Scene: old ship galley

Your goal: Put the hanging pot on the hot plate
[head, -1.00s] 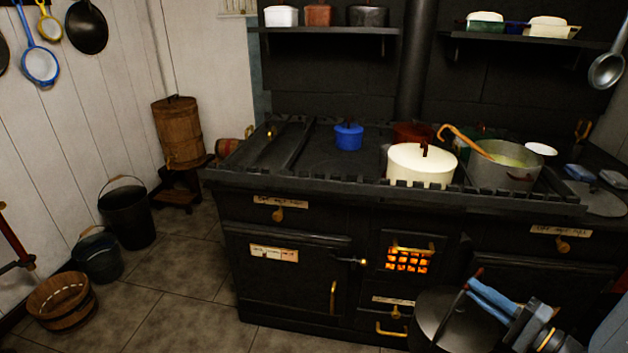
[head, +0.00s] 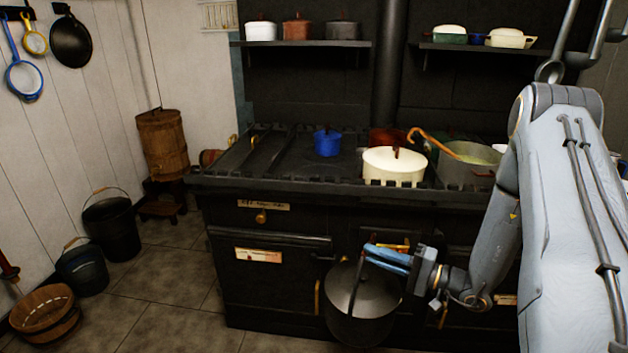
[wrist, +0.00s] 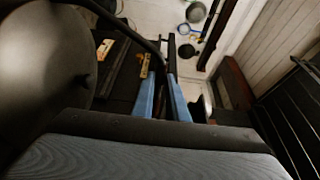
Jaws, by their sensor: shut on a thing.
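A large dark pot (head: 352,308) with a lid and a thin bail handle hangs from my gripper (head: 385,257) in front of the stove. My blue fingers are shut on its handle. The pot is below the level of the stove top and apart from it, as far as I can tell. In the wrist view the pot (wrist: 45,60) fills the left side, beside my gripper (wrist: 172,98). The black stove top (head: 275,158) has a bare area at left, around a small blue pot (head: 327,143). I cannot tell exactly where the hot plate's edges are.
Buckets (head: 110,225) stand on the floor at left. Shelves with pots (head: 300,43) are above.

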